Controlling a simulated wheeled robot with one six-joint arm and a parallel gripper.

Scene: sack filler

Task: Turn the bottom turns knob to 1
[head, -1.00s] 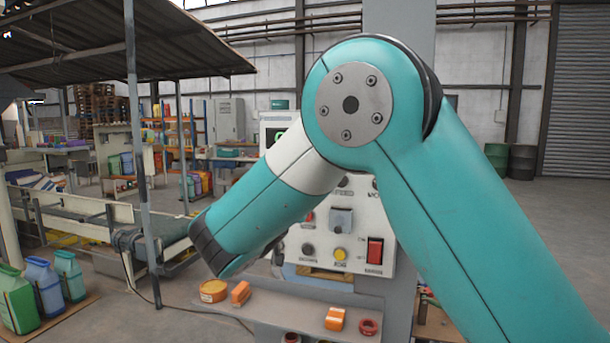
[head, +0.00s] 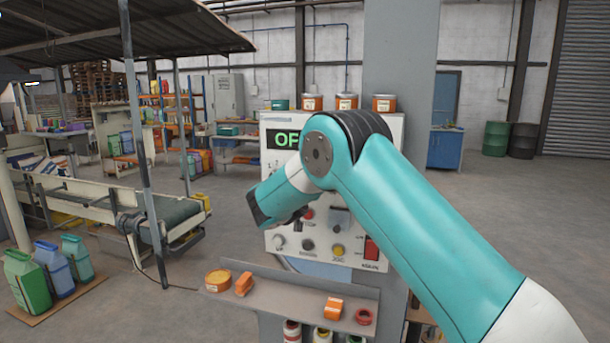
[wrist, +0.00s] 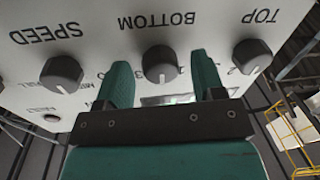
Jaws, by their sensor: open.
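The bottom knob (wrist: 160,63) is a dark grey round knob under the word BOTTOM, which appears upside down in the wrist view. A pale pointer mark shows at its lower edge in the picture. My gripper (wrist: 161,72) is open, with one teal finger on each side of this knob. I cannot tell whether the fingers touch it. Some dial digits show beside the right finger; others are hidden. In the head view the white control panel (head: 284,170) stands behind my arm, which hides the turns knobs and my fingers.
The SPEED knob (wrist: 62,73) and TOP knob (wrist: 251,57) flank the bottom knob closely. A green display (head: 286,139) is partly hidden by my arm. A shelf (head: 280,297) with orange items projects below the panel. Orange cans (head: 346,102) stand on top.

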